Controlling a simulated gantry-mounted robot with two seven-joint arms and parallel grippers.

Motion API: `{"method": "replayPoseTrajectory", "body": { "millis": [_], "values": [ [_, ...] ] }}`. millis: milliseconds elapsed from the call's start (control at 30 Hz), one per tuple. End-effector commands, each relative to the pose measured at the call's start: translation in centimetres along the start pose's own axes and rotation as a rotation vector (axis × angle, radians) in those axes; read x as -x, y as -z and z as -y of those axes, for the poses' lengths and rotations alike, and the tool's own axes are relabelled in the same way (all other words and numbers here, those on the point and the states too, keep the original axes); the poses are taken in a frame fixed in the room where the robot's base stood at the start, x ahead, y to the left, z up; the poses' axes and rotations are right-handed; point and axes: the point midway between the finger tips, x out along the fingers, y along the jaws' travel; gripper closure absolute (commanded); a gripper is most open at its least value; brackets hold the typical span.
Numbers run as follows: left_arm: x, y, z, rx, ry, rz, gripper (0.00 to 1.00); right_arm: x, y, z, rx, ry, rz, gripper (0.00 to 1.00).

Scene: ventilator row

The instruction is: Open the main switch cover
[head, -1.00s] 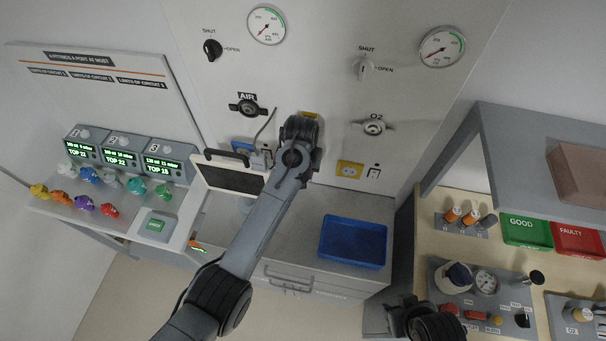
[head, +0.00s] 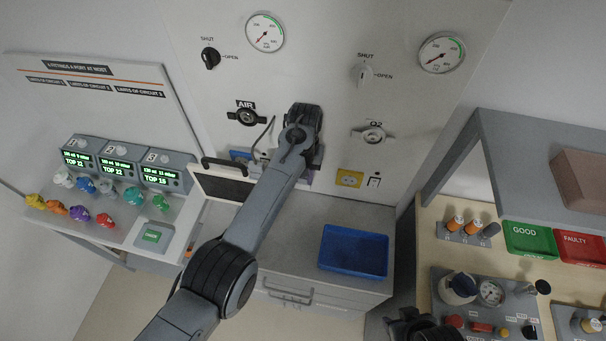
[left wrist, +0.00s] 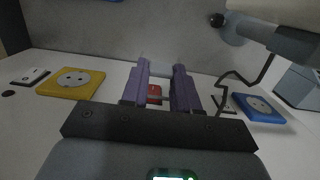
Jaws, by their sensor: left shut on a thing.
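The main switch shows as a small red part (left wrist: 153,93) on the pale panel in the left wrist view, seen between my purple fingers. A pale, thin piece (left wrist: 158,72) spans the gap between the fingertips and appears to be its cover. My left gripper (left wrist: 160,70) is shut on this piece, close to the panel. How far the cover is tilted is not clear. In the head view, my left wrist hides the switch and most of the left gripper (head: 309,174). Part of my right arm shows at the bottom edge; its gripper is not visible.
A yellow socket (head: 349,178) is right of my left gripper, and a blue socket (left wrist: 258,107) is on its other side. A dark-screened panel (head: 222,186) stands left of my forearm. A blue tray (head: 353,250) lies on the cabinet top. The O2 valve (head: 373,134) is nearby.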

Motion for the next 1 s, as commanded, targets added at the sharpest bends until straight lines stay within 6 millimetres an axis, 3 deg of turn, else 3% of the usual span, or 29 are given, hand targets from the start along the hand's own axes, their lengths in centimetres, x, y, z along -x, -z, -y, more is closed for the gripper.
{"method": "replayPoseTrajectory", "body": {
  "millis": [100,133,300,1000],
  "values": [
    [-0.26,-0.02,0.03,0.000,0.000,0.001,1.00,-0.03,0.01,0.07,-0.003,0.002,-0.001,0.57],
    [-0.26,-0.02,0.03,0.001,0.000,0.001,0.69,-0.03,0.02,0.09,-0.004,0.003,-0.001,0.57],
    [-0.20,-0.01,0.03,0.000,0.000,0.000,0.45,-0.02,0.03,0.13,-0.005,0.004,-0.001,0.57],
    [-0.30,-0.19,0.01,0.000,0.000,-0.038,0.45,0.36,0.09,-0.12,0.004,-0.004,0.000,0.57]
  ]
}}
